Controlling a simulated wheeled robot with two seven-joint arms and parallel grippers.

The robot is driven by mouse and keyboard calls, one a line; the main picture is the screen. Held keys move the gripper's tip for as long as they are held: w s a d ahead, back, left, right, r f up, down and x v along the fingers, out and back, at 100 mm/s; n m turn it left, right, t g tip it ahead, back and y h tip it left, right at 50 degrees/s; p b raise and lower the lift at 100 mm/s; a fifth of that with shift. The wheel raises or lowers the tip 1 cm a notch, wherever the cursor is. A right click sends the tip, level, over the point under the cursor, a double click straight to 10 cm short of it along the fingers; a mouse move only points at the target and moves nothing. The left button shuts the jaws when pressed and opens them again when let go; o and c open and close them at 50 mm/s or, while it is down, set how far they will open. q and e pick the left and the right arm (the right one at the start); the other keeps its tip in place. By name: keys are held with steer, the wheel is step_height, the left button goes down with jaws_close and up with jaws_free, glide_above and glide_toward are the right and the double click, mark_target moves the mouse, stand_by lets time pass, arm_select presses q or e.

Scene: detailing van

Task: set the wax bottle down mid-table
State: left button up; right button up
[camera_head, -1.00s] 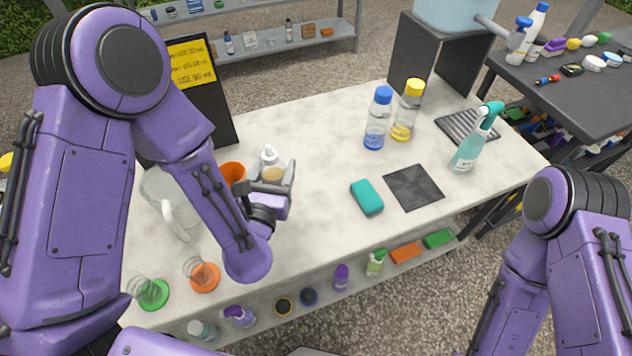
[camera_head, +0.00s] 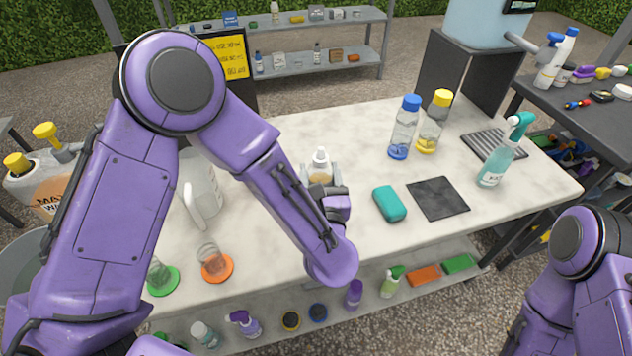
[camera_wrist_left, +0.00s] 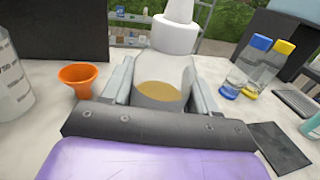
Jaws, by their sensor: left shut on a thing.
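The wax bottle (camera_head: 320,172) has a white cap and amber contents in a clear body. My left gripper (camera_head: 321,180) is shut around it and holds it upright over the middle part of the pale stone table (camera_head: 290,236). In the left wrist view the bottle (camera_wrist_left: 160,92) stands between the two fingers of the left gripper (camera_wrist_left: 160,88). The bottle's base is hidden by the gripper, so I cannot tell whether it touches the table. My right gripper is out of view; only part of the right arm shows.
A teal sponge (camera_head: 389,204) and a dark square cloth (camera_head: 438,198) lie to the right. Blue-capped (camera_head: 404,130) and yellow-capped (camera_head: 434,122) bottles stand behind them. Bare tabletop surrounds the gripper.

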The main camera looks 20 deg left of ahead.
arm_select(q)
steer(key=f, duration=0.1)
steer(key=w+a+f, duration=0.1)
steer(key=f, duration=0.1)
steer(key=f+p, duration=0.1)
steer(key=f, duration=0.1)
steer(key=shift+w+a+f, duration=0.15)
steer(key=shift+w+f, duration=0.1)
steer(key=shift+w, duration=0.05)
steer(key=shift+f, duration=0.1)
steer(key=shift+f+b, duration=0.15)
steer(key=shift+b, duration=0.15)
steer(key=o, duration=1)
steer(key=shift+c, duration=0.2)
